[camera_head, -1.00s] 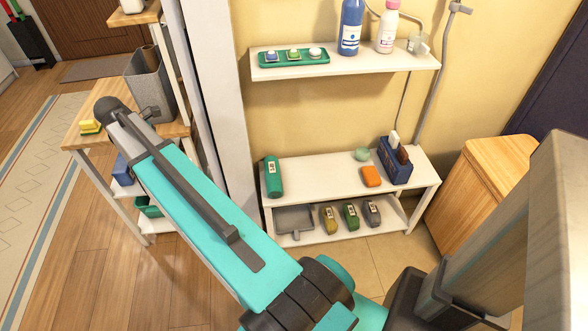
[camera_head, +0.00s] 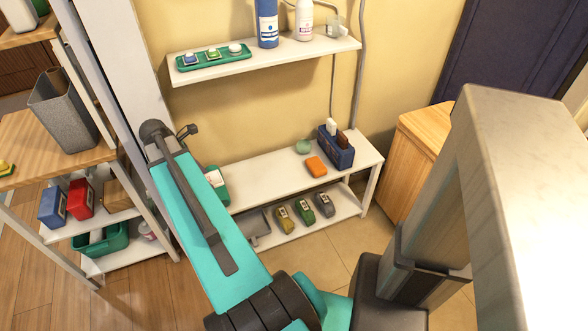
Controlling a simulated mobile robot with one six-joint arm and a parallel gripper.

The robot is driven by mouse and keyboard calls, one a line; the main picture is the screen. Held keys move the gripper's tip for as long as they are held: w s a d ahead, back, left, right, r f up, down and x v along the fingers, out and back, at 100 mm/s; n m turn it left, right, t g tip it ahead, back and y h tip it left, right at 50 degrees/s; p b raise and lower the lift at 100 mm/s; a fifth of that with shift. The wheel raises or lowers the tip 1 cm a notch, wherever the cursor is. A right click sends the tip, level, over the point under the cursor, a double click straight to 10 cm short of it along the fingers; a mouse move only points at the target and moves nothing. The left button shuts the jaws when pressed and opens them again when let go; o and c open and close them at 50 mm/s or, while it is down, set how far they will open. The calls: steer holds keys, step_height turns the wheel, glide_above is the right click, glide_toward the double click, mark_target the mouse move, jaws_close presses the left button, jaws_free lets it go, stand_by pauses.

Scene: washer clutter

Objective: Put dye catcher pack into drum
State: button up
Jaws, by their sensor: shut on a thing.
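I cannot make out my gripper; only my teal arm shows, rising from the bottom middle to a dark joint at the upper left, where a small dark part sticks out. I cannot pick out the dye catcher pack for sure, and nothing shows between any jaws. A blue box (camera_head: 53,205) and a red box (camera_head: 80,199) stand on the cart shelf at the left, their labels too small to read. No washer drum is in view.
A white bench (camera_head: 262,181) holds an orange block (camera_head: 316,166), a blue caddy (camera_head: 336,149) and a green canister (camera_head: 217,184) partly behind my arm. A wall shelf (camera_head: 270,62) carries bottles and a green tray (camera_head: 214,60). A wooden cabinet (camera_head: 405,165) stands right; tiled floor is clear before the bench.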

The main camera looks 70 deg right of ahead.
steer(key=s+d+f+b, duration=0.2)
steer(key=s+d+f, duration=0.2)
steer(key=s, duration=0.7)
steer(key=s+d+f+m+b, duration=0.1)
steer(key=s+d+f, duration=0.4)
steer(key=s, duration=0.7)
steer(key=shift+s+d+g+b, duration=0.15)
steer(key=shift+s+g+b, duration=0.15)
steer(key=shift+b, duration=0.1)
steer(key=shift+w+f, duration=0.1)
steer(key=shift+f, duration=0.05)
steer(key=shift+w+d+f+b, duration=0.25)
steer(key=shift+w+d+b, duration=0.8)
steer(key=shift+d, duration=1.25)
steer(key=shift+w+d+f+b, duration=0.2)
steer(key=shift+w+d+b, duration=0.3)
steer(key=shift+w+d, duration=1.5)
steer(key=shift+w+d+f+b, duration=0.25)
steer(key=shift+w+d+b, duration=0.6)
steer(key=shift+d, duration=1.8)
steer(key=shift+f+b, duration=0.45)
steer(key=shift+f, duration=1.3)
